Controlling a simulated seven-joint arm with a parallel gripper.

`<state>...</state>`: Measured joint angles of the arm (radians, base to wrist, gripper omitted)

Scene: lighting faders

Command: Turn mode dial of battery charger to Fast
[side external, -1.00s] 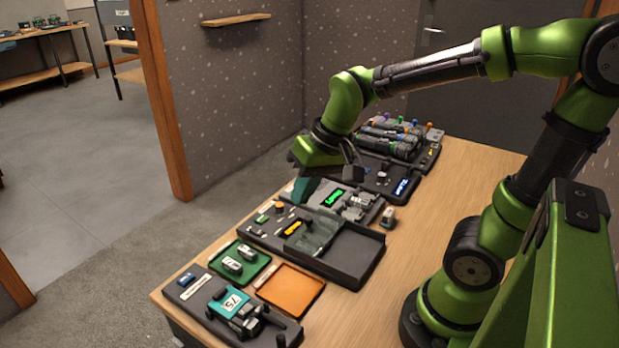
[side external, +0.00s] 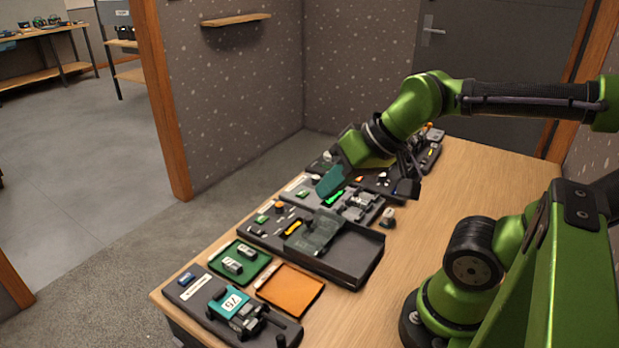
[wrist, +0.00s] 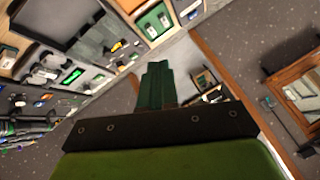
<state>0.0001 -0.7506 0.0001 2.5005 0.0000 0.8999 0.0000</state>
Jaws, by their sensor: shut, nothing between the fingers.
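My gripper (side external: 330,181) is shut and empty, with its teal fingers above the row of devices on the bench. In the wrist view the shut fingers (wrist: 157,86) point away from the camera and touch nothing that I can see. Behind and below them is a grey device with a green lit display (side external: 335,197); the display also shows in the wrist view (wrist: 72,76). In front of it is a dark panel with an orange knob (side external: 280,206). I cannot read which unit is the battery charger, nor tell its mode dial or Fast mark.
A dark open tray (side external: 353,258) adjoins the panel. A green tray (side external: 262,250), an orange tray (side external: 290,290) and a unit with a teal block (side external: 230,303) lie at the near end. More devices stand at the far end. The bench's right side (side external: 460,190) is mostly clear.

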